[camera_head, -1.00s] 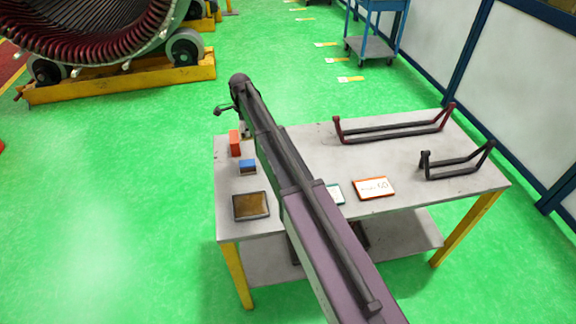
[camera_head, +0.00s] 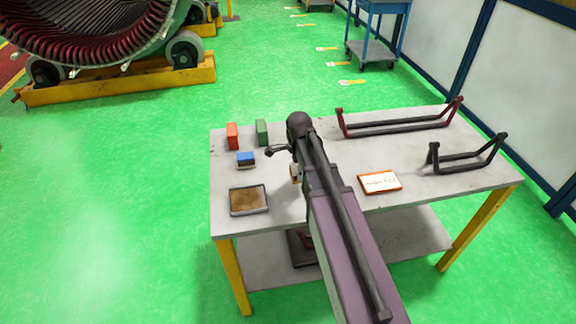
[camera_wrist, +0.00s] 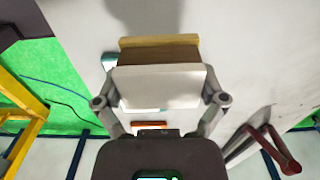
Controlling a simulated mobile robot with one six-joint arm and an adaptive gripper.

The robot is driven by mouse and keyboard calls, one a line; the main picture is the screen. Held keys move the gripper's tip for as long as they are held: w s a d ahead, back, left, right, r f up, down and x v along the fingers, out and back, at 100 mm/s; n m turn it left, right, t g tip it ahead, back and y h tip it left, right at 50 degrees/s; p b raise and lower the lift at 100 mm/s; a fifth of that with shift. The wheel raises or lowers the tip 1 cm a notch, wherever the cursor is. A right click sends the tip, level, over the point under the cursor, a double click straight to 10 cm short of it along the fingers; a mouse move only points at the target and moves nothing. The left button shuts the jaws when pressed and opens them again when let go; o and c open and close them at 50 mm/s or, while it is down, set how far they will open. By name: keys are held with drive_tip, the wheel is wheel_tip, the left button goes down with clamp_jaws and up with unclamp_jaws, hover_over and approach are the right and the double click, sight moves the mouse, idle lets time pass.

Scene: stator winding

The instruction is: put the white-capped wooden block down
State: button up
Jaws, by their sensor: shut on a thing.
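The white-capped wooden block (camera_wrist: 160,86) is between the two fingers of my gripper (camera_wrist: 161,90) in the wrist view. Its white face is toward the camera, with a brown band and a pale wooden edge beyond it. My gripper is shut on it. In the head view only a small pale part of the block (camera_head: 294,171) shows beside my arm, over the left-middle of the grey table (camera_head: 285,205). My arm hides most of the gripper there. I cannot tell whether the block touches the table.
A red block (camera_head: 232,136), a green block (camera_head: 262,133), a blue-topped block (camera_head: 246,159) and a brown-faced tray (camera_head: 248,200) are on the table's left. An orange-edged card (camera_head: 380,182) lies right of my arm. Two dark bracket frames (camera_head: 395,127) (camera_head: 468,158) stand farther right.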

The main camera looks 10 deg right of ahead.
drive_tip(key=shift+s+d+f, duration=0.25)
drive_tip(key=shift+s+d, duration=0.05)
drive_tip(key=shift+s, duration=0.3)
drive_tip(key=shift+w, duration=0.1)
drive_tip(key=b, duration=0.1)
hover_over(287, 159)
drive_tip(key=s, duration=0.1)
drive_tip(key=shift+s+d+f, duration=0.15)
drive_tip(key=shift+s+f, duration=0.05)
drive_tip(key=shift+f, duration=0.45)
drive_tip(key=shift+w, duration=0.5)
drive_tip(key=shift+w+f+b, duration=0.25)
drive_tip(key=shift+w+b, duration=0.05)
drive_tip(key=shift+b, duration=0.15)
drive_tip(key=shift+s+f+b, duration=0.15)
drive_tip(key=shift+f+b, duration=1.45)
drive_tip(key=shift+f, duration=0.1)
